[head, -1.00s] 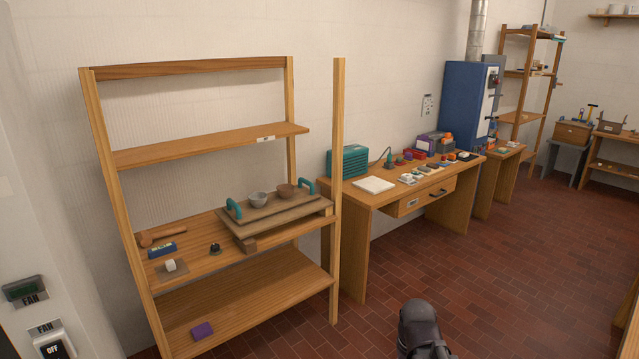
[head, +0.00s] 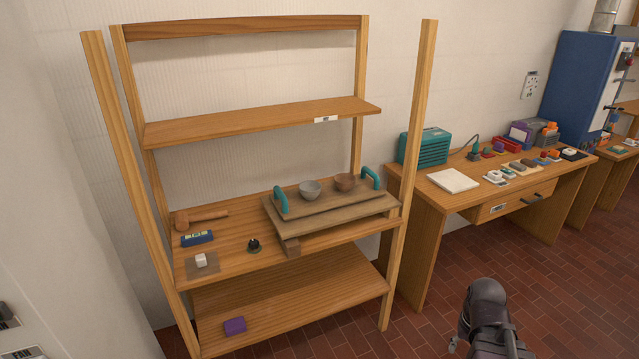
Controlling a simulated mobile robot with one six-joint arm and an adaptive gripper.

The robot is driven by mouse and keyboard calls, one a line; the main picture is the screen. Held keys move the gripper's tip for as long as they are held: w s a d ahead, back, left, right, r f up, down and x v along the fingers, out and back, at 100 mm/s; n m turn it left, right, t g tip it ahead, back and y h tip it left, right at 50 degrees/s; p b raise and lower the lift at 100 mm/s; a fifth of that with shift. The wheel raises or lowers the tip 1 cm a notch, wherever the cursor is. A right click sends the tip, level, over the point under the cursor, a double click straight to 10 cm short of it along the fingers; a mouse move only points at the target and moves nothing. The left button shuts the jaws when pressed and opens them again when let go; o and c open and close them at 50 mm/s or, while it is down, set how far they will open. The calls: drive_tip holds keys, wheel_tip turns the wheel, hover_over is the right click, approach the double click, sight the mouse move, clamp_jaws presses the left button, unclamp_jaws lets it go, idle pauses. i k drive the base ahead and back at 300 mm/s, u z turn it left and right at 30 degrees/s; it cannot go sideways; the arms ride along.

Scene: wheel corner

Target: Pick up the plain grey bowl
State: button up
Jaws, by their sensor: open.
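The plain grey bowl (head: 310,191) stands upright on a wooden tray (head: 322,214) with teal handles, on the middle shelf of the wooden rack. A brown bowl (head: 344,182) stands close to its right on the same tray. The grey bowl looks empty, and its front and rim are in clear view. A dark part of my arm shows at the bottom right, well apart from the rack and the bowl. My gripper's fingertips are not visible.
The rack's front posts (head: 409,180) flank the shelf. A mallet (head: 202,217), a blue box (head: 197,238), a small black item (head: 254,246) and a white block (head: 201,260) lie left of the tray. A cluttered desk (head: 440,196) stands right. Brick floor in front is clear.

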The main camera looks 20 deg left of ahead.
sight(310, 190)
drive_tip(key=i, duration=1.55)
drive_tip(key=u, duration=1.25)
drive_tip(key=k, duration=0.8)
drive_tip(key=u, duration=0.2)
